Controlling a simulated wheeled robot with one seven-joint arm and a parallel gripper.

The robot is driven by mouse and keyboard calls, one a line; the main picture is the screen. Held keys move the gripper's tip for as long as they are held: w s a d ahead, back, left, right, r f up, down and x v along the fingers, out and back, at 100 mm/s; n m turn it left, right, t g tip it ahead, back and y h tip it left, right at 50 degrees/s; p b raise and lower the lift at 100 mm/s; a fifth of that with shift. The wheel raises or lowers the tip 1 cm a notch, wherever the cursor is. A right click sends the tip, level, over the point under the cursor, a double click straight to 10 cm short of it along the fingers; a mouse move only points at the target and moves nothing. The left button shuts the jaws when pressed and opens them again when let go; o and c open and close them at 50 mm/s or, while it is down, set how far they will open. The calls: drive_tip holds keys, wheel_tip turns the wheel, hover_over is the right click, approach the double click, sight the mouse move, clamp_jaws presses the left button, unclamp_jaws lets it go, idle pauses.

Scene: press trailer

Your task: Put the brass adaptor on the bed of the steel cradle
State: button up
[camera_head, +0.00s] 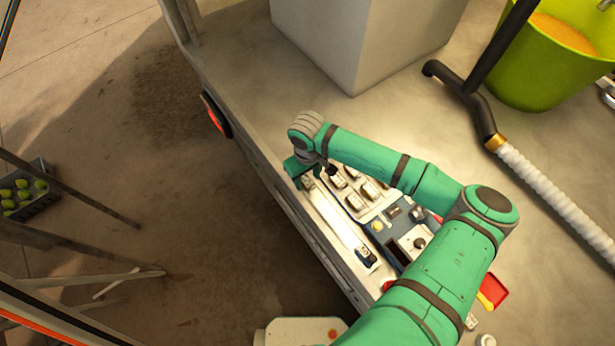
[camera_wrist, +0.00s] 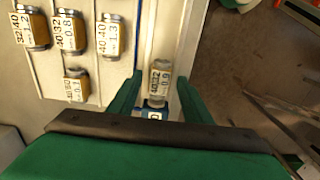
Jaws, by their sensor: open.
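My gripper (camera_wrist: 157,88) is open, with its two green fingers on either side of a small metal adaptor (camera_wrist: 160,74). The adaptor has a grey cap and a pale printed label, and gaps show between it and the fingers. A blue part with a white label (camera_wrist: 153,112) shows just below it, partly hidden by my gripper. In the head view my gripper (camera_head: 309,178) is low at the far end of a long pale strip (camera_head: 335,217) along the bed's edge. I cannot tell for certain which part is the steel cradle.
Several labelled brass-and-grey fittings (camera_wrist: 109,38) stand on a pale panel left of my gripper. A dark blue holder (camera_head: 366,257) sits at the strip's near end. A grey box (camera_head: 350,45), a hose (camera_head: 545,185) and a green bucket (camera_head: 545,65) stand on the trailer bed beyond.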

sight(307, 180)
wheel_tip(307, 180, up, 12)
drive_tip(key=w+a+r+t+y, duration=0.1)
drive_tip(key=a+r+t+y, duration=0.2)
drive_tip(key=a, duration=0.9)
drive_tip(key=w+a+r+y, duration=0.25)
drive_tip(key=a+y, duration=0.25)
drive_tip(key=a, duration=0.6)
drive_tip(key=a+r+m+t+y, duration=0.3)
drive_tip(key=a+r+t+y, duration=0.35)
drive_tip(key=a+r, duration=0.35)
drive_tip(key=s+d+f+m+t+h, duration=0.45)
drive_tip(key=s+d+f+h, duration=0.2)
drive_tip(key=d, duration=0.35)
drive_tip(key=s+d+f+m+t+h, duration=0.3)
drive_tip(key=s+d+f+m+h, duration=0.3)
drive_tip(key=d, duration=0.3)
drive_tip(key=s+d+f+n+h, duration=0.1)
drive_tip(key=s+d+n, duration=0.2)
drive_tip(key=s+d, duration=0.4)
drive_tip(key=s+d+f+n+g+h, duration=0.1)
drive_tip(key=s+d, duration=0.6)
drive_tip(key=s, duration=0.7)
drive_tip(key=shift+f+n+g, duration=0.3)
drive_tip(key=shift+f+n, duration=0.45)
drive_tip(key=shift+n, duration=0.4)
drive_tip(key=shift+s, duration=0.1)
